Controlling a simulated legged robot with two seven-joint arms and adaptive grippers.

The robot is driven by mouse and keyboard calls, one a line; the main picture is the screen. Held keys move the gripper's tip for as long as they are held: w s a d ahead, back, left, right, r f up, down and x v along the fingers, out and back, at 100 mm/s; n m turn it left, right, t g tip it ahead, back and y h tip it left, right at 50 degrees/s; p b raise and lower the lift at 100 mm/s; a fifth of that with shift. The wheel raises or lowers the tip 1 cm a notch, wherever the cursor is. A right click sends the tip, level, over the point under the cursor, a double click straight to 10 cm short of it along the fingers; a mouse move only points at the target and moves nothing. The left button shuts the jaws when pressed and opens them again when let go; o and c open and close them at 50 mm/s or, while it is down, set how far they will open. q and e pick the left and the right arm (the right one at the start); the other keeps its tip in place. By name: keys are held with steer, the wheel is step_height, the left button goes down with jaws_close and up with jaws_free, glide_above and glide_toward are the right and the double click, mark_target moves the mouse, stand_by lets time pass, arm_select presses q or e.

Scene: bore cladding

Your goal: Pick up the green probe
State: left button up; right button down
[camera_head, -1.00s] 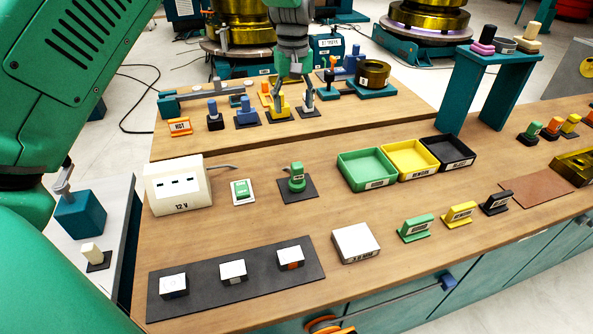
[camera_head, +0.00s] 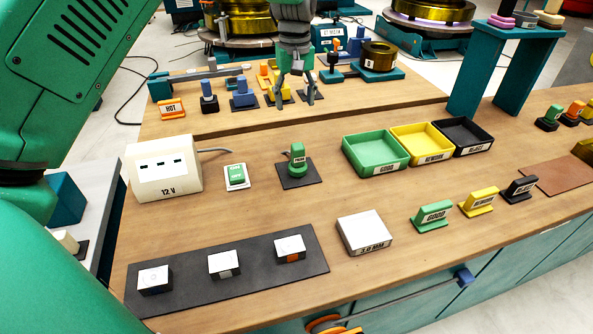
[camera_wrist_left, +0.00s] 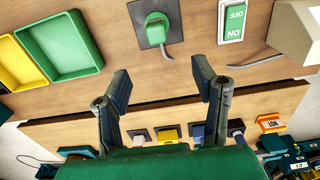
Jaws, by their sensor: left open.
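The green probe (camera_head: 297,158) stands upright on a dark square pad (camera_head: 300,175) in the middle of the wooden bench. It also shows in the left wrist view (camera_wrist_left: 156,30), seen from above, with a grey cable by it. My left gripper (camera_head: 295,95) is open and empty, pointing down behind the probe, over the far bench section. In the left wrist view the spread fingers (camera_wrist_left: 160,85) are apart from the probe, which lies beyond their tips. My right gripper is not in view.
A green switch (camera_head: 236,175) and a white 12 V box (camera_head: 164,172) stand left of the probe. Green (camera_head: 373,166), yellow (camera_head: 437,145) and black (camera_head: 485,143) trays are to its right. Bare bench lies in front of the probe. Several small parts on pads stand near my gripper.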

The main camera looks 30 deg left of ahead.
arm_select(q)
glide_above(298, 145)
step_height(298, 145, down, 8)
steer(key=shift+s+d+f, duration=0.1)
steer(key=shift+s, duration=0.05)
steer(key=shift+f, duration=0.2)
steer(key=f, duration=0.5)
steer(key=shift+w+f+p, duration=0.1)
steer(key=shift+w+p, duration=0.15)
steer(key=shift+p, duration=0.05)
steer(key=shift+s, duration=0.1)
jaws_close()
